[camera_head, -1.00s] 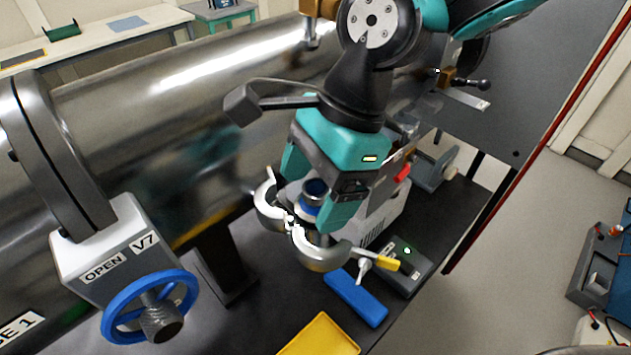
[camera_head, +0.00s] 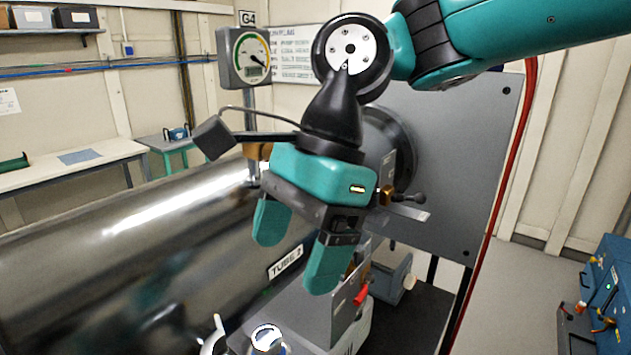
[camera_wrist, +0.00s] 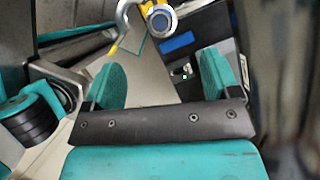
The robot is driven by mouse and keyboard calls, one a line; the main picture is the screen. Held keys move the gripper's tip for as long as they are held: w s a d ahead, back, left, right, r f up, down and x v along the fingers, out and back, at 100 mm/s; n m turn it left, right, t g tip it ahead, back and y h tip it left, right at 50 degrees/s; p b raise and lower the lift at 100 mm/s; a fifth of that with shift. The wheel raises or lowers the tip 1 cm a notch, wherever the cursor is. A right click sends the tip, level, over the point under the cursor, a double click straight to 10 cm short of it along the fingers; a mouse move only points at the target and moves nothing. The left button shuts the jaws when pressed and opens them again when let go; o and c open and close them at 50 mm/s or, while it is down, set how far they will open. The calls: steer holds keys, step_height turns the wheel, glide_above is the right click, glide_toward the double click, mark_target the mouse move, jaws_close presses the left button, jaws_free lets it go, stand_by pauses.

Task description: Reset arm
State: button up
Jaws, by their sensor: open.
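My gripper (camera_head: 290,252) is open, with its two teal fingers apart and nothing between them. It hangs in front of the polished steel tube and above the dark bench in the head view. In the wrist view my gripper (camera_wrist: 160,82) also shows as two spread teal fingers. Beyond them lies a metal clamp (camera_wrist: 130,25) with a yellow-tipped part, beside a round blue-rimmed fitting (camera_wrist: 160,20). The clamp (camera_head: 214,338) and the fitting (camera_head: 267,338) show at the bottom edge of the head view, below and apart from the fingers.
A steel tube (camera_head: 130,270) labelled TUBE 2 fills the left. A gauge (camera_head: 247,57) marked G4 stands behind my arm. A grey panel (camera_head: 470,150) and a red hose (camera_head: 508,150) are at the right. Blue equipment (camera_head: 610,290) sits far right, with open floor before it.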

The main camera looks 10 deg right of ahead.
steer(key=p+v, duration=0.2)
steer(key=v, duration=0.4)
steer(key=w+d+f+n+t, duration=0.3)
steer(key=w+d+f+n, duration=0.2)
steer(key=d+f, duration=0.55)
steer(key=s+d+f+n+t+h, duration=0.1)
steer(key=s+d+f+n+h, duration=0.2)
steer(key=d, duration=0.5)
steer(key=d+f+n+t+h, duration=0.1)
steer(key=d+f+n, duration=0.2)
steer(key=d+f, duration=0.35)
steer(key=s+a+f+n+g+y+b, duration=0.2)
steer(key=s+a+f+n+y+b, duration=0.1)
steer(key=s+a+n+b, duration=0.4)
steer(key=s+a+y+b, duration=0.1)
steer(key=s+a+b, duration=0.2)
steer(key=a+b, duration=0.3)
steer(key=shift+s+n, duration=0.3)
steer(key=shift+s, duration=0.05)
steer(key=shift+f, duration=0.1)
steer(key=shift+c, duration=0.2)
